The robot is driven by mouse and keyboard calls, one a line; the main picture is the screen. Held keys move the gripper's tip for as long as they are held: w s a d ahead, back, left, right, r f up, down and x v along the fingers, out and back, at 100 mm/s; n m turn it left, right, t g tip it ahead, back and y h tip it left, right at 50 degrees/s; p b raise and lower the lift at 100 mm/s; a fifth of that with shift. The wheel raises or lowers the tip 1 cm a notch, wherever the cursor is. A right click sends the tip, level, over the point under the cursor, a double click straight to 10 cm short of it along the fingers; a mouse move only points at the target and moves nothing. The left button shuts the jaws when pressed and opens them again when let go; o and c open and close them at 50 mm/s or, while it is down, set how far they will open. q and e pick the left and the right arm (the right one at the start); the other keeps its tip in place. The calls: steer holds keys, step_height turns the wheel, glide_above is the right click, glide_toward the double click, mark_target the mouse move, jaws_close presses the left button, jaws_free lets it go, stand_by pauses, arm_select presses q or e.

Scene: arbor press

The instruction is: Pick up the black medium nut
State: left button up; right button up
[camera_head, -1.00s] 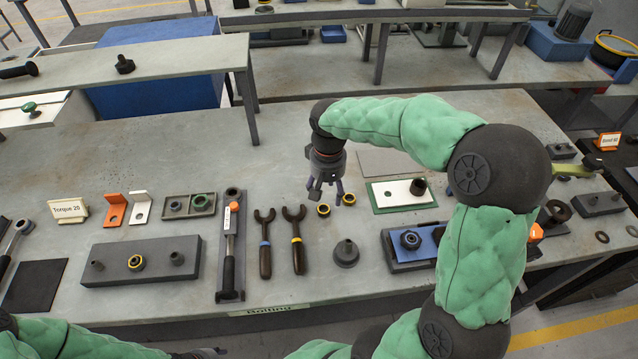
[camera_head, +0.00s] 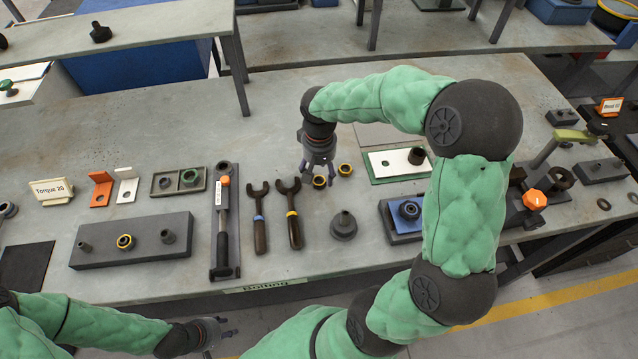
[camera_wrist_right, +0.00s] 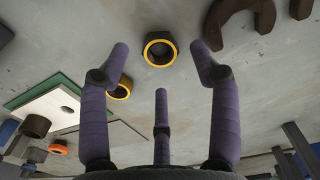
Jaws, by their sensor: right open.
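Two black nuts with yellow rims lie flat on the grey table near my right gripper: the nearer nut (camera_head: 319,182) and the farther nut (camera_head: 345,169). I cannot tell by size which is the medium one. My right gripper (camera_head: 317,170) is open and empty, pointing down just behind the nearer nut. In the right wrist view, one nut (camera_wrist_right: 160,49) lies ahead between the spread fingers (camera_wrist_right: 160,60), apart from them. The other nut (camera_wrist_right: 121,88) shows beside the left finger, partly covered. My left gripper (camera_head: 229,327) is low, in front of the table edge, and looks open and empty.
Two wrenches (camera_head: 259,220) lie left of the nuts. A dark flanged part (camera_head: 343,226) stands in front. A green-edged white plate (camera_head: 388,164) lies to the right.

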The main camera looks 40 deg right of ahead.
mark_target(319, 184)
step_height(319, 184, down, 3)
steer(key=shift+b, duration=0.35)
steer(key=shift+r, duration=0.1)
jaws_close()
